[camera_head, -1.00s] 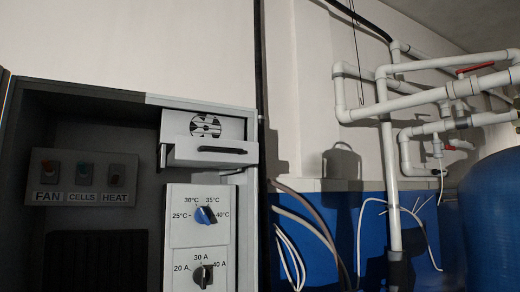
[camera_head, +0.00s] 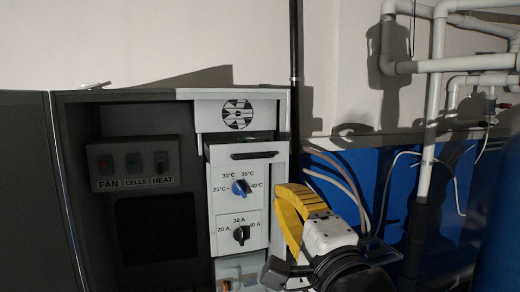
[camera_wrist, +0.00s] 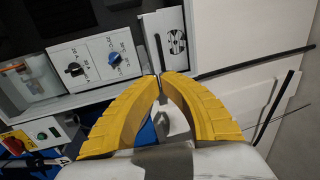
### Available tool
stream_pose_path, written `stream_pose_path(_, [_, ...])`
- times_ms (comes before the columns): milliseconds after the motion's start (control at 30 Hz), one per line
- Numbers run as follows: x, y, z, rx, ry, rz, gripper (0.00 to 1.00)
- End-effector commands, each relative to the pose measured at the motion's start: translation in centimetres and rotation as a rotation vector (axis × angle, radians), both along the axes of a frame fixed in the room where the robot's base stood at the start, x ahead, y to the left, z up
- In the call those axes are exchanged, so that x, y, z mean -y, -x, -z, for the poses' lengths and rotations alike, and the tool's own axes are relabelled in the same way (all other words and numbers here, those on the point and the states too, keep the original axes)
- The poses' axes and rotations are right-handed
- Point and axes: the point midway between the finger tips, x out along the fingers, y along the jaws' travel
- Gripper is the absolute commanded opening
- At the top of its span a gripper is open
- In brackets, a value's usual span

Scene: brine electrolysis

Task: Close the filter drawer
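The filter drawer (camera_head: 222,155) is a light grey box front with a black bar handle (camera_head: 255,154), at the upper right of the cabinet. It stands out from the cabinet face, with a dark gap above its front edge, below the fan-emblem panel (camera_head: 238,115). In the wrist view the emblem panel (camera_wrist: 177,42) shows just beyond my fingertips. My gripper (camera_head: 280,190) has yellow curved fingers and is right of and below the drawer, apart from it in the head view. In the wrist view the fingertips (camera_wrist: 161,76) nearly meet, with nothing held between them.
Below the drawer are the blue temperature knob (camera_head: 239,187) and the black current knob (camera_head: 241,234). A switch panel (camera_head: 133,164) is at left, beside the open dark cabinet door (camera_head: 35,190). Pipes (camera_head: 432,110) and a blue tank (camera_head: 500,230) are at right.

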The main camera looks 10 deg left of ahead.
Motion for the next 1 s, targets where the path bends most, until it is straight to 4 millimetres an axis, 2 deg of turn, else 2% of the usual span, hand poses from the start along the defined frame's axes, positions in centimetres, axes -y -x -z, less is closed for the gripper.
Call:
stream_pose_path(167, [-1.0, -1.7, -0.3, 0.000, -0.001, 0.000, 0.00])
stream_pose_path(500, [-4.7, -7.5, -1.7, -0.001, 0.001, 0.000, 0.00])
stream_pose_path(700, [-6.4, -10.2, -2.2, 0.000, 0.001, 0.001, 0.00])
stream_pose_path(1000, [-7.2, -11.5, -2.4, 0.000, 0.001, 0.001, 0.00])
